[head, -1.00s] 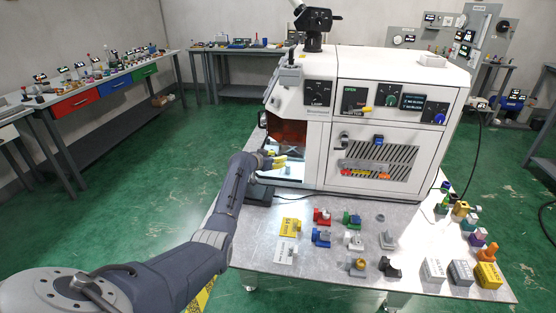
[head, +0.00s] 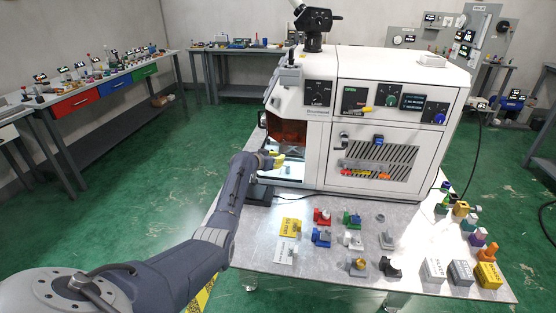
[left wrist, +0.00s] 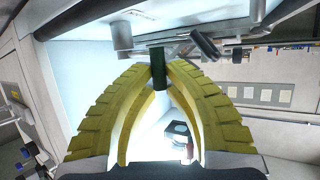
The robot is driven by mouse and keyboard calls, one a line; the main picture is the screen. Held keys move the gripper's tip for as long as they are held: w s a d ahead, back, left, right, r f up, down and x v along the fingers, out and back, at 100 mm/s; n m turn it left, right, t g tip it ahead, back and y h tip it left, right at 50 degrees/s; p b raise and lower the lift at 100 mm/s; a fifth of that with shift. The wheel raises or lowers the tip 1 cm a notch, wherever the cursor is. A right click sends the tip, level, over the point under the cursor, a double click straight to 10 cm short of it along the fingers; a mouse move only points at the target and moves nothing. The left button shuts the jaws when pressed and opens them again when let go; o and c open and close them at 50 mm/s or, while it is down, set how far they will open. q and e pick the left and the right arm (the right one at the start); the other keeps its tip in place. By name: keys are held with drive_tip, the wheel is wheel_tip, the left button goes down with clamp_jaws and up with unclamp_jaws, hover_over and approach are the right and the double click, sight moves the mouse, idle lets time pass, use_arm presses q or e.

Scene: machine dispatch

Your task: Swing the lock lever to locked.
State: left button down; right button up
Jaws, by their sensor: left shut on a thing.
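The white machine (head: 330,160) stands on a metal table. My left gripper (head: 276,161) reaches to its lit opening at the lower left of the machine. In the left wrist view, the yellow fingers (left wrist: 158,72) come together on a dark upright grip, which looks like the handle of the lock lever (left wrist: 158,83). Its top meets a grey metal bar and bracket (left wrist: 122,34). In the head view the lever is too small and covered to make out. My right gripper is in neither view.
Several coloured blocks and small fixtures, such as a red one (head: 321,215), stand on the bare table top (head: 330,275) in front of the machine. A bench with drawers (head: 74,103) stands along the left wall. Green floor lies clear between.

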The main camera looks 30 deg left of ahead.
use_arm(q)
drive_tip(key=shift+s+d+n+y, duration=0.2)
drive_tip(key=shift+n+y, duration=0.4)
drive_tip(key=shift+y, duration=0.1)
drive_tip(key=shift+s+f+y, duration=0.1)
drive_tip(key=shift+y, duration=0.2)
drive_tip(key=n+y, duration=0.1)
drive_tip(key=d+n+g+y, duration=0.1)
drive_tip(key=n+y, duration=0.1)
drive_tip(key=s+n+y, duration=0.1)
drive_tip(key=n+y, duration=0.1)
drive_tip(key=shift+s+d, duration=0.1)
drive_tip(key=shift+d, duration=0.15)
drive_tip(key=shift+s+d+n+g+y, duration=0.15)
drive_tip(key=shift+d+n+g+y, duration=0.15)
drive_tip(key=shift+n+g+y, duration=0.55)
drive_tip(key=shift+s+d+n+g+y, duration=0.1)
drive_tip(key=shift+d+n+g+y, duration=0.25)
drive_tip(key=shift+n+g+y, duration=0.4)
drive_tip(key=shift+s+d+n+g+y, duration=0.15)
drive_tip(key=shift+d+n+g+y, duration=0.15)
drive_tip(key=shift+n+g+y, duration=0.55)
drive_tip(key=shift+d+n+y, duration=0.15)
drive_tip(key=shift+n+y, duration=0.2)
drive_tip(key=shift+n, duration=0.4)
drive_tip(key=c, duration=1.4)
unclamp_jaws()
drive_tip(key=shift+s+a+m, duration=0.1)
drive_tip(key=shift+a+m, duration=0.2)
